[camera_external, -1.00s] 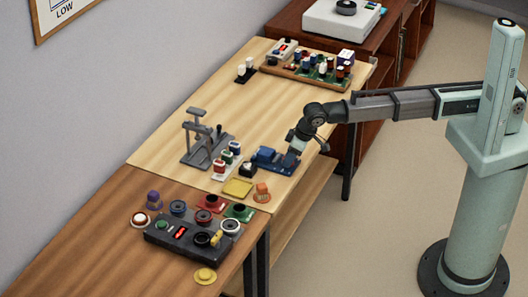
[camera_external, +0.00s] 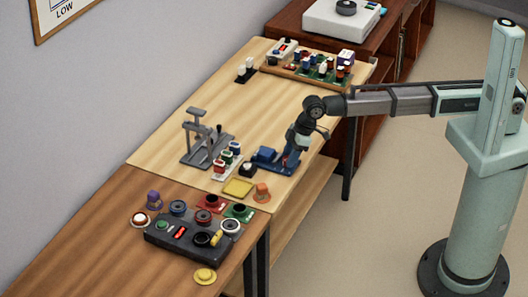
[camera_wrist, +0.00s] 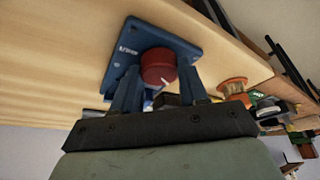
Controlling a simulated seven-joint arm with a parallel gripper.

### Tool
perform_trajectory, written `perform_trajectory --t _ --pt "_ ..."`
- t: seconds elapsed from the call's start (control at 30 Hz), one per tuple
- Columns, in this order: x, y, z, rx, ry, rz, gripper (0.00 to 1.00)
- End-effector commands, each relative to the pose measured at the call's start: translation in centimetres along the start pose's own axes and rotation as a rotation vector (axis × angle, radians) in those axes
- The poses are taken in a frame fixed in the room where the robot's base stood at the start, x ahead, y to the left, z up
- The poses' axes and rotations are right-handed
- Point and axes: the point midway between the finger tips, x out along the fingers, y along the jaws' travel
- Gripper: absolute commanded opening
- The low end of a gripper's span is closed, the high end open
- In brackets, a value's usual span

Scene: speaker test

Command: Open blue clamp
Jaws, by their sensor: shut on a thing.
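The blue clamp (camera_external: 270,168) lies near the right edge of the light wood table, a flat blue plate with a raised blue block (camera_external: 265,153). In the wrist view, its blue plate (camera_wrist: 135,38) carries a red round knob (camera_wrist: 157,66) with a pale mark. My gripper (camera_external: 291,153) is down at the right end of the clamp. In the wrist view, my gripper (camera_wrist: 158,85) has one finger on each side of the red knob and is shut on it. The fingertips' exact contact is partly hidden by the knob.
A grey press-like stand (camera_external: 203,145) and a rack of small coloured parts (camera_external: 228,160) stand left of the clamp. A yellow pad (camera_external: 238,188) and an orange part (camera_external: 262,192) lie in front.

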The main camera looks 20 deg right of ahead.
Motion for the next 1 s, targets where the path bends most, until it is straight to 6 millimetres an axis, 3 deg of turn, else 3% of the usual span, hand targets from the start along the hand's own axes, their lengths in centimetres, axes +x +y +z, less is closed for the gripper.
perform_trajectory --t 0.57,0.6,0.83,1.0 --pt "-0.02 0.03 0.01 -0.036 0.0 -0.015 0.13" --pt "-0.02 0.03 0.01 -0.036 0.0 -0.015 0.46" --pt "-0.01 0.05 0.01 -0.036 0.0 -0.014 0.68" --pt "0.01 0.09 0.03 -0.035 -0.001 -0.013 0.69"
